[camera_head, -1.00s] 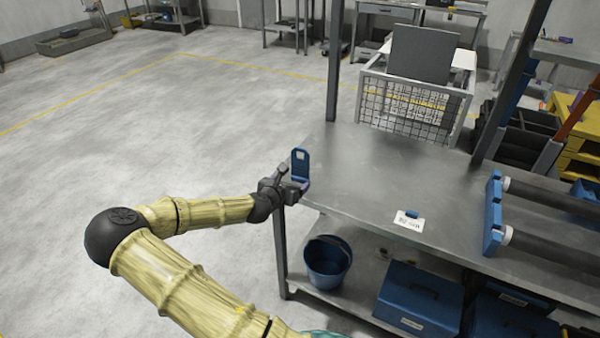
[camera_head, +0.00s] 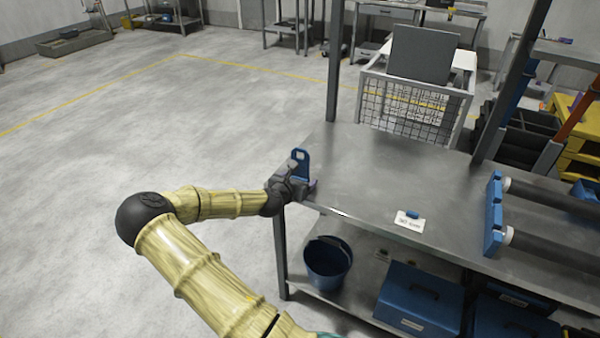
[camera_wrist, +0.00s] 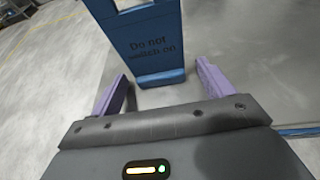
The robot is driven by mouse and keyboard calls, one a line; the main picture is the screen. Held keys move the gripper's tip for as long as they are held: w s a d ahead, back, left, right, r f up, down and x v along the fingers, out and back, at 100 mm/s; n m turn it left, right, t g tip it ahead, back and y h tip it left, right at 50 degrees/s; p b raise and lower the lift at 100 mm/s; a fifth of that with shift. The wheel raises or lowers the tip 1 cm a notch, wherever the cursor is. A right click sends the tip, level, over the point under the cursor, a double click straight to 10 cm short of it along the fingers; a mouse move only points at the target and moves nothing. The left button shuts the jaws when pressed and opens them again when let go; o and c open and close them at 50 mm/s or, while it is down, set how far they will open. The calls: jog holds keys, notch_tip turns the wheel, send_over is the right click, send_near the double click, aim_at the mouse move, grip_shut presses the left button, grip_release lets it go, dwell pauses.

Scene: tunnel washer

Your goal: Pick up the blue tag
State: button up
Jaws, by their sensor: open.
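The blue tag (camera_head: 302,160) stands upright near the left corner of the grey metal table (camera_head: 370,180). In the wrist view the tag (camera_wrist: 150,50) reads "Do not switch on", and its top is cut off by the frame. My gripper (camera_head: 300,184) is at the table's left corner, close in front of the tag. In the wrist view its two purple fingers (camera_wrist: 160,90) are open, one to each side of the tag's lower end, with visible gaps. The tag appears slightly beyond or between the fingertips; I cannot tell how deep.
Blue brackets with dark rollers (camera_head: 495,215) stand further right. A blue bucket (camera_head: 327,262) and blue boxes (camera_head: 418,300) sit on the shelf below. A table post (camera_head: 335,60) rises behind the tag.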

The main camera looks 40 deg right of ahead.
jog(key=c, duration=1.1)
jog(key=shift+o, duration=0.2)
jog(key=shift+r, duration=0.15)
notch_tip(320, 180, up, 10)
jog(key=p, duration=0.1)
